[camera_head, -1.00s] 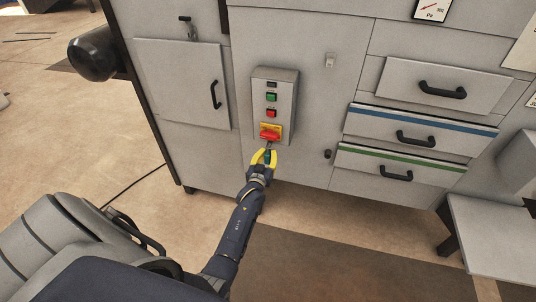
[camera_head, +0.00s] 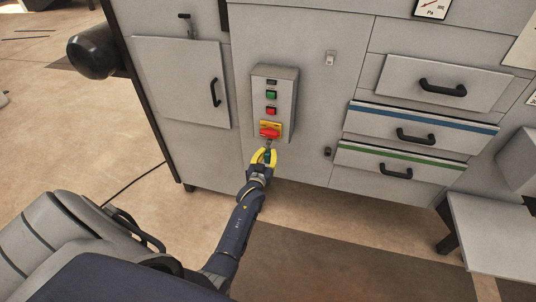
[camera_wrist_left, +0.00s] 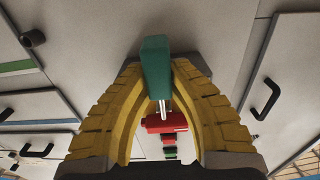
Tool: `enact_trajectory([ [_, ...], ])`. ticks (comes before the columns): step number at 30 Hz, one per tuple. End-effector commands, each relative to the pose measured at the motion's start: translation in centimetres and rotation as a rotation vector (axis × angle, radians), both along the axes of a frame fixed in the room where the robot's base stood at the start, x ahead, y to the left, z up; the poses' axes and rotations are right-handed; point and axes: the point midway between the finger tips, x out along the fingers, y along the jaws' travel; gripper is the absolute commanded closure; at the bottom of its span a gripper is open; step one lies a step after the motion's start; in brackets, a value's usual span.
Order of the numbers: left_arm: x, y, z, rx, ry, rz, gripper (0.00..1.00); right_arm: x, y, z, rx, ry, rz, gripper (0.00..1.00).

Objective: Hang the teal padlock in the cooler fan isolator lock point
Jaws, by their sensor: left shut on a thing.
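The teal padlock (camera_wrist_left: 156,68) is held between the yellow fingers of my left gripper (camera_wrist_left: 160,75). Its metal shackle (camera_wrist_left: 162,108) points towards the red isolator handle (camera_wrist_left: 165,122) in the left wrist view. In the head view my left gripper (camera_head: 264,157) is just below the isolator's red handle on its yellow plate (camera_head: 271,130), with a bit of the teal padlock (camera_head: 267,156) showing between the fingers. I cannot tell whether the shackle touches or enters the lock point. My right gripper is not in view.
The grey control box (camera_head: 287,90) carries a green button (camera_head: 271,95) and a red button (camera_head: 271,111) above the isolator. A door with a black handle (camera_head: 216,94) is to the left. Drawers (camera_head: 375,158) stand out to the right. Floor is free below.

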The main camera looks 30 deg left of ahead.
Motion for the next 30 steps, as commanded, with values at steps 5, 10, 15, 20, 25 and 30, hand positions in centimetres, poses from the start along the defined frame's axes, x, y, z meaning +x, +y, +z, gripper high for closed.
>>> enact_trajectory([
  [5, 0.0, 0.0, 0.0, 0.001, -0.001, 0.000, 0.64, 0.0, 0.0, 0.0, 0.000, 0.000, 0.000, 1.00],
  [10, 0.0, 0.0, 0.0, 0.001, -0.001, 0.000, 0.55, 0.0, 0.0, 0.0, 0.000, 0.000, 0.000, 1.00],
  [15, -0.1, 0.0, 0.0, 0.001, 0.001, 0.000, 0.55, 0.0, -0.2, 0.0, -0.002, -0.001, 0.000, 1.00],
  [20, -1.3, -0.3, -0.1, 0.001, 0.001, 0.000, 0.55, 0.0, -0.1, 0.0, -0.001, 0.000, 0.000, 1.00],
  [25, -3.9, -1.1, -0.1, 0.001, 0.001, 0.000, 0.55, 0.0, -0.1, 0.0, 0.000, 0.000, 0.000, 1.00],
  [30, -6.8, -1.9, -0.1, 0.001, 0.001, 0.000, 0.55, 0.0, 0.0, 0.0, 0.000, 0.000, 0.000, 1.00],
])
